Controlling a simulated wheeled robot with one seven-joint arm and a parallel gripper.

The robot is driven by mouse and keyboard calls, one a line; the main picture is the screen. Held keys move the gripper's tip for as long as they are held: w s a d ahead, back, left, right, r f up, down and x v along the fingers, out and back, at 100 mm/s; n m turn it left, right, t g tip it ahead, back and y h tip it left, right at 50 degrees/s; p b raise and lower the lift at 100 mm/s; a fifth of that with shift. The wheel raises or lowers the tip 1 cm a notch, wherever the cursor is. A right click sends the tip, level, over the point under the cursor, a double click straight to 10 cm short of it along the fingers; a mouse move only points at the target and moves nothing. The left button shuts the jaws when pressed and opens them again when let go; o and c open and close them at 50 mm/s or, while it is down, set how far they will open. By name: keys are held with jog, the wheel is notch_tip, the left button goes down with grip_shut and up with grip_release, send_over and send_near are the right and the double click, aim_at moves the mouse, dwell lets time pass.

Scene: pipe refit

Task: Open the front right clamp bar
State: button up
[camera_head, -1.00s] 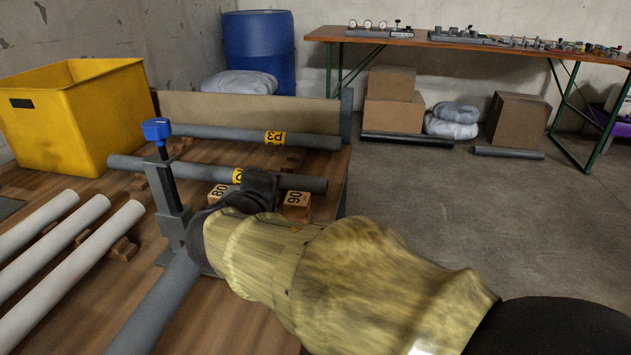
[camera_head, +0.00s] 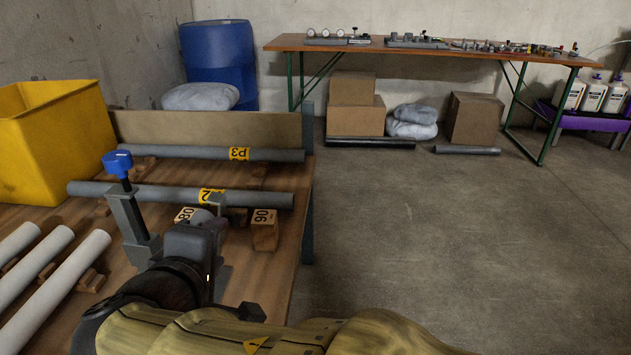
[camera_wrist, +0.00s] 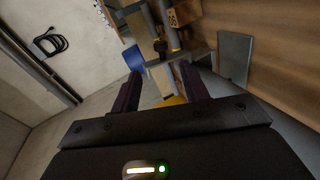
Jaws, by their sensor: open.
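A grey clamp post (camera_head: 130,218) with a blue knob (camera_head: 118,163) on top stands on the wooden bench in the head view. I cannot tell from these views whether the clamp bar is open or shut.
Grey pipes marked p3 (camera_head: 200,153) and 2 (camera_head: 150,194) lie across the bench. Wooden blocks marked 80 and 90 (camera_head: 264,232) stand by the nearer pipe. White pipes (camera_head: 50,290) lie at left, near a yellow bin (camera_head: 55,140).

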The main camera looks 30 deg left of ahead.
jog(key=p+v, duration=0.1)
jog(key=v, duration=0.3)
jog(key=shift+s+d+r, duration=0.1)
jog(key=shift+s+d, duration=0.05)
jog(key=shift+s, duration=0.25)
jog(key=w+d+f+m+g+h+p, duration=0.3)
jog(key=w+d+f+m+h, duration=0.15)
jog(key=w+d, duration=0.45)
jog(key=w+d+f+m+g+h+p, duration=0.25)
jog(key=w+d+f, duration=0.35)
jog(key=d, duration=0.5)
jog(key=w+d+f+m+g+y+p, duration=0.15)
jog(key=d+m+g+p, duration=0.3)
jog(key=d+m, duration=1.45)
jog(key=d+r+n+p, duration=0.2)
jog(key=r+p, duration=1.6)
jog(key=p, duration=0.1)
jog(key=d+r+n+p, duration=0.2)
jog(key=d+r+p, duration=0.1)
jog(key=r+p, duration=1.6)
jog(key=shift+s+d+p, duration=0.2)
jog(key=shift+d+p, duration=0.05)
jog(key=shift+p, duration=0.2)
